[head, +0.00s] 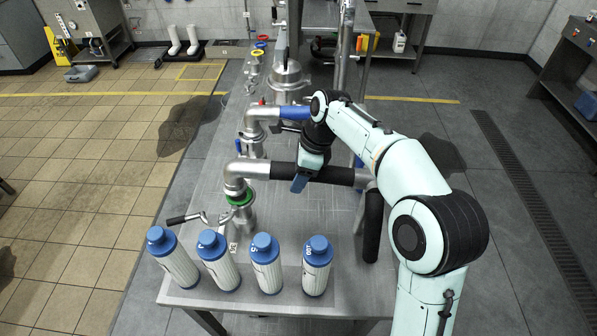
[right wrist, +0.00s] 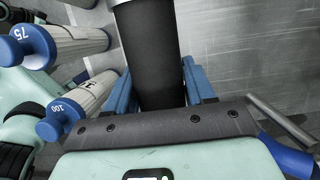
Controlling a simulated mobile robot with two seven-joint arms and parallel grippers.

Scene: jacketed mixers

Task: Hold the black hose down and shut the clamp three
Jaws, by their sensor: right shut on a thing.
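The black hose (head: 333,175) runs level across the table from a metal elbow pipe (head: 238,172) on the left. My right gripper (head: 299,184) is shut on the hose from above, a little right of the elbow. In the right wrist view the hose (right wrist: 150,55) lies between the blue fingers (right wrist: 158,92). A clamp with a black handle (head: 184,218) sits at the joint below the elbow, by a green ring (head: 239,197). The handle sticks out to the left and the clamp looks open. I cannot read a number on it. My left gripper is not in view.
Several white cylinders with blue caps (head: 265,265) stand along the table's near edge (head: 190,297), in front of the clamp. Another pipe with a blue sleeve (head: 294,113) lies farther back. A black hanging hose section (head: 372,226) is at the right edge.

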